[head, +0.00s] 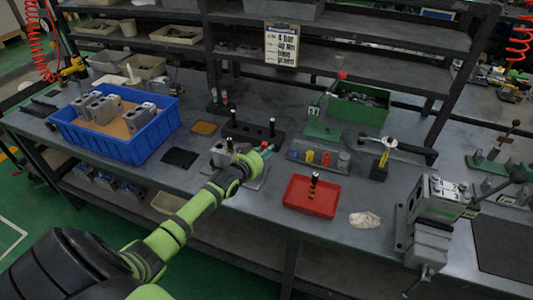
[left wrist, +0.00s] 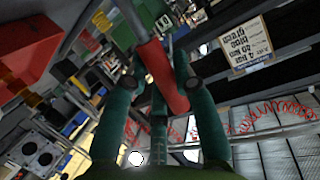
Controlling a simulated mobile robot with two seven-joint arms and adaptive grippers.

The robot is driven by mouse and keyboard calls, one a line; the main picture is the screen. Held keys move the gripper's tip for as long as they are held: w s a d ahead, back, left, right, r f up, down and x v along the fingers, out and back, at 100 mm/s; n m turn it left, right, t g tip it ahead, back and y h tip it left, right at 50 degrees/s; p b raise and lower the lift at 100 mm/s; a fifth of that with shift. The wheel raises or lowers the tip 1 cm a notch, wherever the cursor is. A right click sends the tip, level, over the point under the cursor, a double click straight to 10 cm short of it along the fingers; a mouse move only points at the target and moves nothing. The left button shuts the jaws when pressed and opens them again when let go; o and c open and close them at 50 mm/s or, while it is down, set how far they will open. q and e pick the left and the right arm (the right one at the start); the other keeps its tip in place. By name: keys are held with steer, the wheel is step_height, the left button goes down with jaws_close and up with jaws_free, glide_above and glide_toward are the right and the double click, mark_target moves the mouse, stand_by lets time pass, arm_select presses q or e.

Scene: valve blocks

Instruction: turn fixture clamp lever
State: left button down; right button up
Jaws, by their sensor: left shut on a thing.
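The left gripper (head: 262,154) is at the end of my green arm in the head view, at the grey clamp fixture (head: 219,152) in the middle of the bench. In the left wrist view the gripper (left wrist: 165,85) has its dark green fingers around a red lever handle (left wrist: 158,66) and is shut on it. The handle runs at a slant between the fingers. In the head view the gripper and arm hide much of the lever and part of the fixture. My right gripper is in neither view.
A blue bin (head: 118,143) of grey blocks stands to the left. A red tray (head: 311,196) with a dark upright tool lies to the right, and a grey vise (head: 432,214) stands at the far right. A dark rack with black posts (head: 272,127) is just behind the gripper.

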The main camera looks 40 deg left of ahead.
arm_select(q)
steer(key=shift+s+a+r+n, duration=0.1)
steer(key=shift+a+n, duration=0.3)
steer(key=shift+a, duration=0.05)
stand_by(0.3)
steer(key=c, duration=1)
jaws_free()
steer(key=v, duration=1.2)
steer(key=shift+s+a, duration=0.1)
